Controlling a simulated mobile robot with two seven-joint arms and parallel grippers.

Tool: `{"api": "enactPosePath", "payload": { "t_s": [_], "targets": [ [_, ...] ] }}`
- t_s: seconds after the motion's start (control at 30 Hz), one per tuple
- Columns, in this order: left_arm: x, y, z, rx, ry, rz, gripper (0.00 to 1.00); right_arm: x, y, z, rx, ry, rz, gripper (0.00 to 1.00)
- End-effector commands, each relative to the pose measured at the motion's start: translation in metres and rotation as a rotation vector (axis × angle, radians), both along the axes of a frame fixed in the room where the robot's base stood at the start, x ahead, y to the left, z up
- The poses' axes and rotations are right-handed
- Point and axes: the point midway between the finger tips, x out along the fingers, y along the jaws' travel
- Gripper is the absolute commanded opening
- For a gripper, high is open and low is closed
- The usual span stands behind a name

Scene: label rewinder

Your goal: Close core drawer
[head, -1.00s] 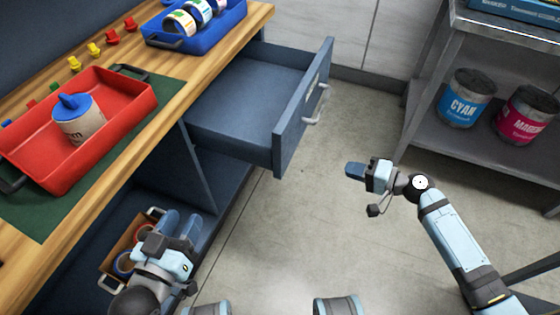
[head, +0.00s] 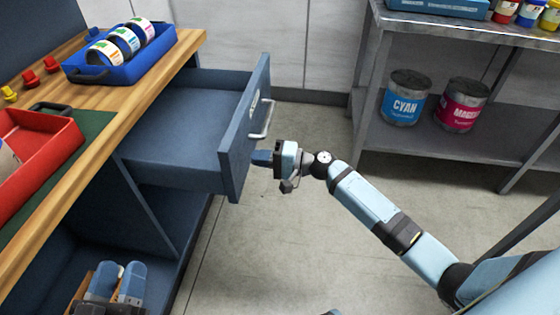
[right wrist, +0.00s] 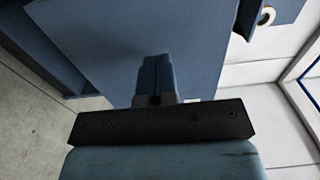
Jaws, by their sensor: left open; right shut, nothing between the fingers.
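The core drawer (head: 185,125) is blue-grey, pulled out from under the wooden bench, and the visible part of its inside is empty. Its front panel (head: 240,150) carries a silver bar handle (head: 262,120). My right gripper (head: 259,158) is shut and empty, with its fingertips at the outer face of the front panel, below the handle. In the right wrist view the shut fingers (right wrist: 155,75) point at a blue panel; I cannot tell whether they touch it.
The wooden bench (head: 160,65) holds a blue tray (head: 125,70) with label rolls and a red tray (head: 50,150). A metal rack (head: 450,160) with cyan (head: 405,98) and magenta (head: 461,104) cans stands at the right. Floor between is clear.

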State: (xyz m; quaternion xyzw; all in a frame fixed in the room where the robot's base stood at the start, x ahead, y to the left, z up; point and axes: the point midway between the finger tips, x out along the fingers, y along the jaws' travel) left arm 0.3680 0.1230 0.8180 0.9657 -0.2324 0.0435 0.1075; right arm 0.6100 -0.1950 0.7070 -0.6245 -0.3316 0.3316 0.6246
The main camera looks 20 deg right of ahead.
Motion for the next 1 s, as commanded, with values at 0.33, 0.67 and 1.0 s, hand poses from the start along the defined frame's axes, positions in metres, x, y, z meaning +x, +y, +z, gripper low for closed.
{"api": "enactPosePath", "payload": {
  "t_s": [0.33,0.67,1.0],
  "targets": [
    [-0.001,-0.002,0.007,-0.023,-0.036,-0.008,0.44,0.016,0.023,0.000,0.000,0.000,0.000,0.00],
    [0.000,-0.003,0.010,-0.025,-0.043,-0.011,0.44,0.016,0.024,0.000,0.000,0.000,0.000,0.00],
    [-0.003,-0.006,0.008,-0.046,-0.058,-0.021,0.44,0.039,0.060,-0.001,0.004,-0.003,0.001,0.00]
  ]
}}
